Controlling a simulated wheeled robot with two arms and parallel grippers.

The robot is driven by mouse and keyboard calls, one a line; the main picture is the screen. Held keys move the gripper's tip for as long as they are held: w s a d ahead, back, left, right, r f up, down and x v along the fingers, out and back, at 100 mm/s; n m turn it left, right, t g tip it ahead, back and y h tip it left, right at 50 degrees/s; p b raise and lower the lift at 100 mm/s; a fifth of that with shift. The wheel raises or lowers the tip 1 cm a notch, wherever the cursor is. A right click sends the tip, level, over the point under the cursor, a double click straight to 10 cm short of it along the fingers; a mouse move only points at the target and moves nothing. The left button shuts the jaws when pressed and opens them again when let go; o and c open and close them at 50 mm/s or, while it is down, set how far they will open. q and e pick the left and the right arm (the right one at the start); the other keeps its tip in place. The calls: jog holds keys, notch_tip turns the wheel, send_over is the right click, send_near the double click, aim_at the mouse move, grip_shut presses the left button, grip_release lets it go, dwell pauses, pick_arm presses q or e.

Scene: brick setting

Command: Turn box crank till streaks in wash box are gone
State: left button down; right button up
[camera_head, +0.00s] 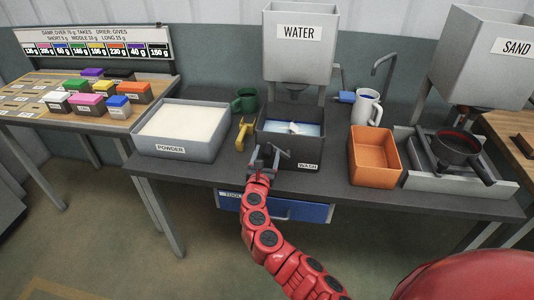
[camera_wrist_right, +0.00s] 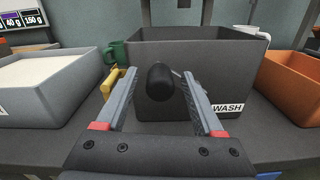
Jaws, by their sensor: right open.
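The dark wash box (camera_head: 302,151), labelled WASH, stands on the counter under the WATER hopper. It holds bluish-white liquid (camera_head: 311,129) with a pale piece in it; streaks are too small to tell. In the right wrist view, the box front (camera_wrist_right: 228,72) fills the middle. The crank's black knob (camera_wrist_right: 159,84) sticks out from it toward the camera. My right gripper (camera_head: 266,157) is at the box's front left. In the wrist view, its open fingers (camera_wrist_right: 162,74) stand on both sides of the knob, with gaps showing. My left gripper is out of view.
The POWDER bin (camera_head: 177,146), a yellow tool (camera_head: 243,133) and a green mug (camera_head: 245,100) are left of the box. An orange bin (camera_head: 374,158), a white mug (camera_head: 366,107) and a black pan (camera_head: 456,148) are right. The WATER hopper (camera_head: 298,58) hangs above.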

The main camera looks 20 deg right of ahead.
jog(key=shift+w, duration=0.1)
jog(key=shift+c, duration=0.2)
grip_shut()
jog(key=shift+d, duration=0.1)
dwell(1.2)
